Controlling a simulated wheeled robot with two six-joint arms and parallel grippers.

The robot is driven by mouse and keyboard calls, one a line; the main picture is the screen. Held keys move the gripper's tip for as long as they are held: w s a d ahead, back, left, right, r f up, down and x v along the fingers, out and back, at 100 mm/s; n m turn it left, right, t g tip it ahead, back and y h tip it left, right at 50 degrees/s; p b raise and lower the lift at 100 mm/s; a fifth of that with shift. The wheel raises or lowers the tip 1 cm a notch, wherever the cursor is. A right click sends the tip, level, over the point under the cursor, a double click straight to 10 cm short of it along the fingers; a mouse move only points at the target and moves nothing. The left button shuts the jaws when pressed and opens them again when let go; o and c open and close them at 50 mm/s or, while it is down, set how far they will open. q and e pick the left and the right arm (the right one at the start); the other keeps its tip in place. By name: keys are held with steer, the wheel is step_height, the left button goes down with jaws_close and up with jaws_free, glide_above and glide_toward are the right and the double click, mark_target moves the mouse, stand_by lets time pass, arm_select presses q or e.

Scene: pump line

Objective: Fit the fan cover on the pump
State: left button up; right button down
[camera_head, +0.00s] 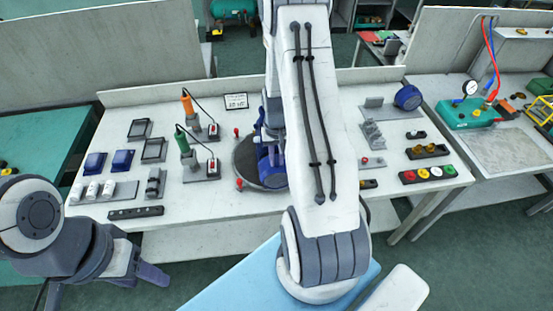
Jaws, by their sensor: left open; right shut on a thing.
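The blue pump (271,166) sits on a dark round turntable (243,160) mid-table, its right side hidden by my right arm. My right gripper (261,132) is at the pump, mostly behind that arm. It is shut on a blue part there, which I cannot tell apart from the pump. A dark blue drum-shaped part with a grey end (408,97), possibly a fan cover, sits at the table's back right. My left gripper (150,278) is open and empty, low in front of the table's left side.
At left are blue trays (122,160), white cylinders (92,190) and two upright tools (187,103). At right are grey racks (373,133) and a block of coloured caps (428,174). A side bench holds a green gauge unit (467,113).

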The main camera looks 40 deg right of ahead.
steer(key=shift+w+d, duration=0.4)
steer(key=shift+w, duration=0.25)
steer(key=shift+w+d, duration=0.35)
steer(key=shift+w, duration=0.25)
stand_by(0.5)
steer(key=c, duration=0.7)
jaws_free()
steer(key=shift+c, duration=0.2)
steer(key=shift+r+p, duration=2.4)
steer(key=shift+r, duration=0.65)
